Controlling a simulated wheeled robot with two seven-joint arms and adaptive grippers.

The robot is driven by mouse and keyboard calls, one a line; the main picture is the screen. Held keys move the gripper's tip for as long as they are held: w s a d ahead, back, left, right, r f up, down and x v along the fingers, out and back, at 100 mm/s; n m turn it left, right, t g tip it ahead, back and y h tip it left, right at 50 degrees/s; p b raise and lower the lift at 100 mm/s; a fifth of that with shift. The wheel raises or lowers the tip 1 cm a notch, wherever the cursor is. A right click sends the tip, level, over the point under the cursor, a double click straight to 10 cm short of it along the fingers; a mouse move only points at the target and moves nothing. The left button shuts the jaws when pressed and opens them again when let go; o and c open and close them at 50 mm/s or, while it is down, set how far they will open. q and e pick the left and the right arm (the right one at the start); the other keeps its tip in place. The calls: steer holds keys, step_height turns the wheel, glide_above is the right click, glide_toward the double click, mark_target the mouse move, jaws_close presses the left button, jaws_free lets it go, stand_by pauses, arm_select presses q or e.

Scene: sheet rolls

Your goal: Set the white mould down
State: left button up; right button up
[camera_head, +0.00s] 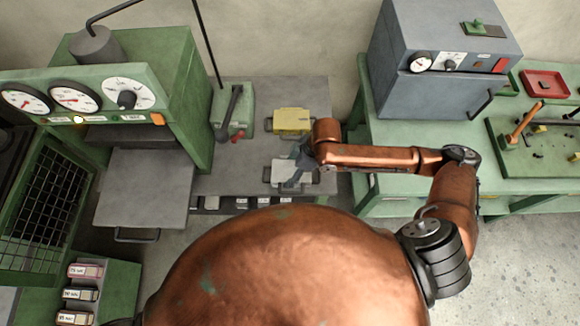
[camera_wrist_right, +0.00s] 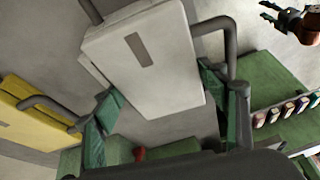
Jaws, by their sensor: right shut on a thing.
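The white mould (camera_head: 281,172) is at the front of the grey bench top in the head view. In the right wrist view the white mould (camera_wrist_right: 150,62) shows as a pale block with a grey label and grey side handles. My right gripper (camera_head: 298,172) is shut on it; the green finger pads show either side of its near end in the wrist view (camera_wrist_right: 162,100). I cannot tell whether the mould touches the bench. My left gripper (camera_wrist_right: 268,12) shows small at the upper right of the wrist view, its green tips apart and empty.
A yellow mould (camera_head: 292,121) lies just behind on the bench (camera_head: 228,183). A green lever device (camera_head: 232,110) stands to the left, beside the green press (camera_head: 178,80) with gauges. A grey oven (camera_head: 440,60) stands on the green bench at right. Labelled slots line the bench's front.

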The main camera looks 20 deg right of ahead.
steer(key=shift+w, duration=0.15)
steer(key=o, duration=2.1)
steer(key=shift+f, duration=0.1)
steer(key=p+v, duration=0.2)
steer(key=v, duration=1)
